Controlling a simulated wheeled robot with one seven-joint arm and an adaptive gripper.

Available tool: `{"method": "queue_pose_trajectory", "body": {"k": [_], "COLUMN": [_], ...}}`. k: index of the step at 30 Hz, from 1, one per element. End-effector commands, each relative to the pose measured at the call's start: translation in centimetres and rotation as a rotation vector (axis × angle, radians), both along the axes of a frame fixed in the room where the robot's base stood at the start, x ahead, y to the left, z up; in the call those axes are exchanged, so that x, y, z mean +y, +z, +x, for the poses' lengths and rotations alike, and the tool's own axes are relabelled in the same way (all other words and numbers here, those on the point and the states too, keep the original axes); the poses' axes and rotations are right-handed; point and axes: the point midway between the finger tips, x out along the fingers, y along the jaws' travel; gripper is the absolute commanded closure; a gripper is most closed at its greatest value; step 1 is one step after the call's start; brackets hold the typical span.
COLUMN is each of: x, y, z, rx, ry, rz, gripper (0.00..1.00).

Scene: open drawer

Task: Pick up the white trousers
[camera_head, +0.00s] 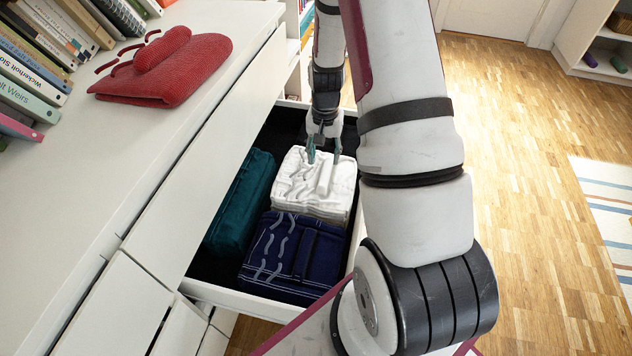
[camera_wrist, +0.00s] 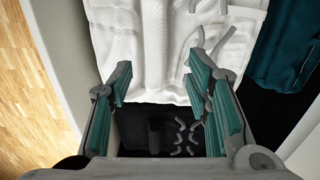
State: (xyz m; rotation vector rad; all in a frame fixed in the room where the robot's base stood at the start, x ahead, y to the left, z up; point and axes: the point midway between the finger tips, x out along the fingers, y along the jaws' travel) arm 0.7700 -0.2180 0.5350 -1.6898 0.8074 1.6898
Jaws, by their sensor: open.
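The white trousers (camera_head: 308,192) lie folded in the open drawer (camera_head: 230,299), at its right side. They also fill the upper middle of the wrist view (camera_wrist: 160,45). My gripper (camera_head: 323,152) is above the far part of the white trousers, pointing down, with its fingers apart. In the wrist view my gripper (camera_wrist: 160,92) is open, with teal pads on both sides and nothing held between them. The fingertips overlap the edge of the white trousers there; I cannot tell whether they touch the cloth.
Dark blue folded clothing (camera_head: 287,258) lies in front of the white trousers. Teal folded clothing (camera_head: 240,200) lies to their left. The drawer walls stand close around the clothes. A red folded item (camera_head: 165,75) and books (camera_head: 35,60) are on the white cabinet top.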

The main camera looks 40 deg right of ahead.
Motion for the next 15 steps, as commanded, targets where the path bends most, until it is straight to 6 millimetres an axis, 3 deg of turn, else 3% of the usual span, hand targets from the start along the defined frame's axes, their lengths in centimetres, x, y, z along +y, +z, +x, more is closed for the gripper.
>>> {"method": "queue_pose_trajectory", "body": {"k": [15], "x": [-0.1], "y": [-5.2], "z": [-0.9], "rx": [0.001], "ry": [0.0], "rz": [0.001], "gripper": [0.55]}}
